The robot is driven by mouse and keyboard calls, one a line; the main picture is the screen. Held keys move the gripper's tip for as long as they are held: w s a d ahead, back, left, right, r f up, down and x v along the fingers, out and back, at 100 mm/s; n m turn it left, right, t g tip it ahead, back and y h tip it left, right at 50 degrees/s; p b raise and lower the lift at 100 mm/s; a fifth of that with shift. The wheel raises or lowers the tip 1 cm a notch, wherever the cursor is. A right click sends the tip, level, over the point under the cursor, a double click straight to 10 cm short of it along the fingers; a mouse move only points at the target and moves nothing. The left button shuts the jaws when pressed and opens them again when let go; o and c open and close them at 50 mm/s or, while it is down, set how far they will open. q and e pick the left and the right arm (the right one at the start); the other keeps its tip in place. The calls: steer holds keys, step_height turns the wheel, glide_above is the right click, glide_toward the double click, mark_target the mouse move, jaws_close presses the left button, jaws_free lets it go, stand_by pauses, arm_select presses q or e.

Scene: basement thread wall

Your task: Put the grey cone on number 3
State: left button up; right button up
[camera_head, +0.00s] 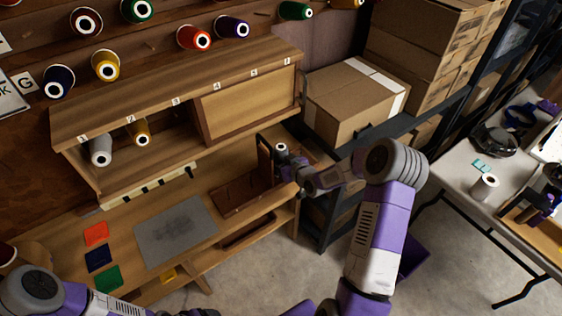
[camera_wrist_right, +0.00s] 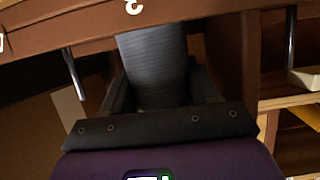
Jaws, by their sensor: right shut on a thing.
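My right gripper (camera_head: 283,158) is shut on a grey cone (camera_head: 281,148), near the right end of the wooden bench, below the numbered shelf. In the right wrist view the grey cone (camera_wrist_right: 156,70) sits between the two dark fingers. In the head view the number 3 (camera_head: 175,101) is on the shelf's front edge. My left gripper is out of view; only part of its arm shows at the bottom left.
A light grey cone (camera_head: 100,150) and a yellow cone (camera_head: 138,133) stand in the shelf's open bay below 1 and 2. A wooden panel (camera_head: 250,97) covers the right bay. A grey mat (camera_head: 176,232) and coloured squares lie on the bench. A cardboard box (camera_head: 352,97) stands right.

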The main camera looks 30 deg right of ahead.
steer(key=shift+r, duration=0.1)
steer(key=shift+f, duration=0.2)
steer(key=o, duration=0.8)
steer(key=shift+o, duration=0.2)
steer(key=shift+r, duration=0.3)
steer(key=p+v, duration=0.2)
steer(key=v, duration=1)
steer(key=shift+f, duration=0.15)
